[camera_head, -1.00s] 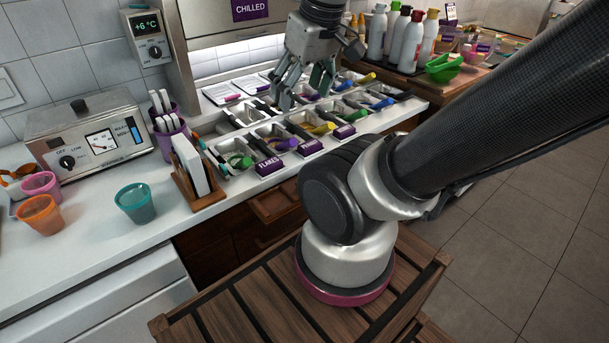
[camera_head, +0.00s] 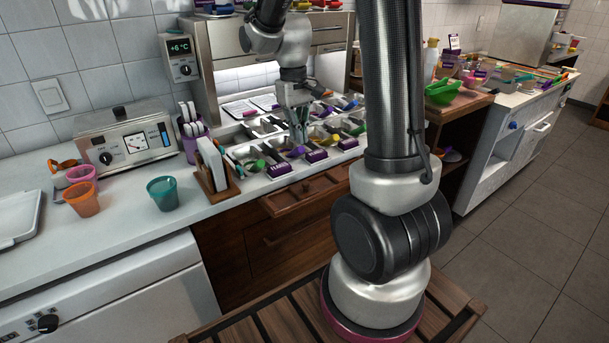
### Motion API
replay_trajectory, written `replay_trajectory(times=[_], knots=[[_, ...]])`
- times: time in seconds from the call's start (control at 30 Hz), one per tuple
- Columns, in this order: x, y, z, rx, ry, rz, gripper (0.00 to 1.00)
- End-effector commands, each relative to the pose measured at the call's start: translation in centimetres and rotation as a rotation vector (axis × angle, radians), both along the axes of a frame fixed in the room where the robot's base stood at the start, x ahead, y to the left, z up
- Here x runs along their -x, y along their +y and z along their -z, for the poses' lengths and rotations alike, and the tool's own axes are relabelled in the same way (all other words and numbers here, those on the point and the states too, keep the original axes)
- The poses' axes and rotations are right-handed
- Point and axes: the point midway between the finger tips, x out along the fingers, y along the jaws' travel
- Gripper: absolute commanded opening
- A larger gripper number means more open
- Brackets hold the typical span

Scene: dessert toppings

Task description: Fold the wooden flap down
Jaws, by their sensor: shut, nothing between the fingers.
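The wooden flap (camera_head: 304,194) is a brown panel that juts out roughly level from the front of the counter, below the row of topping bins. It looks raised, with open space beneath it and a wooden cupboard front (camera_head: 285,243) below. My gripper (camera_head: 299,138) points down over the topping bins, behind and above the flap and apart from it. Its fingers are together with nothing between them. My arm crosses in front of the right end of the flap, so that part may be hidden.
Topping bins (camera_head: 272,158) with coloured scoops and purple labels lie under my gripper. A wooden holder (camera_head: 216,185) with white cards stands left of them. Teal (camera_head: 163,194) and orange (camera_head: 83,199) cups stand farther left. Bare floor (camera_head: 520,225) lies to the right.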

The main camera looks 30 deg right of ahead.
Motion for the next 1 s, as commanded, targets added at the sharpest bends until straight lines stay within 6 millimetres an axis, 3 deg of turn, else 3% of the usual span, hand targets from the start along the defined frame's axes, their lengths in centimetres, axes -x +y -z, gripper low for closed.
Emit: replay_trajectory(times=[0.5,0.7,1.0], knots=[[0.8,-0.3,10.2,0.000,0.004,0.000,0.00],[0.9,-0.4,11.9,0.000,0.001,0.001,0.00],[0.9,-0.4,12.2,0.000,-0.001,0.001,0.00]])
